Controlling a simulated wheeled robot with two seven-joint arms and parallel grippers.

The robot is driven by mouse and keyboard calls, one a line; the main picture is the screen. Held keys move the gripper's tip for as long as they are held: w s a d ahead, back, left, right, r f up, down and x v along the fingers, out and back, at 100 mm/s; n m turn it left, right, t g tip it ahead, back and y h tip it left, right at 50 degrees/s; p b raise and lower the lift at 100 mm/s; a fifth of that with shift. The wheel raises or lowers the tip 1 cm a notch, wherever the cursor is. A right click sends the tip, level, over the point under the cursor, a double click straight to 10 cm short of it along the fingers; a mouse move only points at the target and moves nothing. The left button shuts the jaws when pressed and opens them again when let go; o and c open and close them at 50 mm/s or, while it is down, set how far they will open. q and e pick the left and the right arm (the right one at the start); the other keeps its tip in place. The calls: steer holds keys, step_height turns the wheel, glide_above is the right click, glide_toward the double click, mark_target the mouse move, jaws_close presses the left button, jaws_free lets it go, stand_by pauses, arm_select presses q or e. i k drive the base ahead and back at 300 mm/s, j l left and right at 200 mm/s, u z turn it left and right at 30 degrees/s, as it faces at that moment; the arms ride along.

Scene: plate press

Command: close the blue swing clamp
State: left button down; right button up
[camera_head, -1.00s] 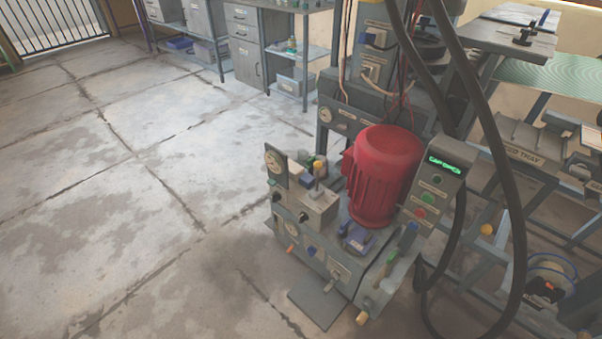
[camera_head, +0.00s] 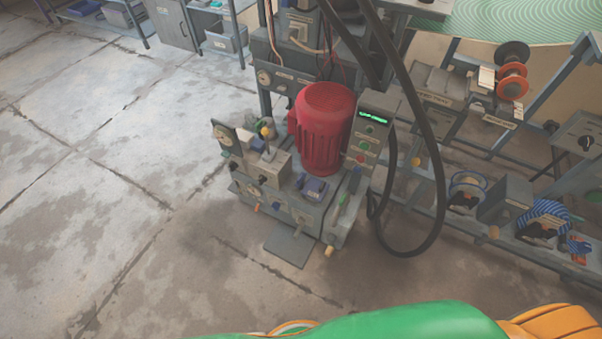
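I cannot make out a blue swing clamp for certain in the head view. A blue part (camera_head: 313,187) sits on the front of the press's power unit (camera_head: 290,205), at the foot of the red motor (camera_head: 324,125). A smaller blue part (camera_head: 257,145) sits on the block to its left. Both are too small to tell whether either is a clamp. Neither of my grippers is in view.
A control box (camera_head: 369,135) with a lit green display stands right of the motor. A thick black hose (camera_head: 437,170) loops down beside it. A rack (camera_head: 470,225) with spools and coils fills the right. The concrete floor (camera_head: 100,190) at left is clear.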

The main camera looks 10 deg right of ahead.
mark_target(299, 183)
steer(key=i+l, duration=0.25)
steer(key=l, duration=0.15)
steer(key=i+l+z, duration=0.1)
steer(key=i+l, duration=0.15)
steer(key=l, duration=0.15)
steer(key=i+l+z, duration=0.1)
steer(key=i+l, duration=0.15)
steer(key=l, duration=0.15)
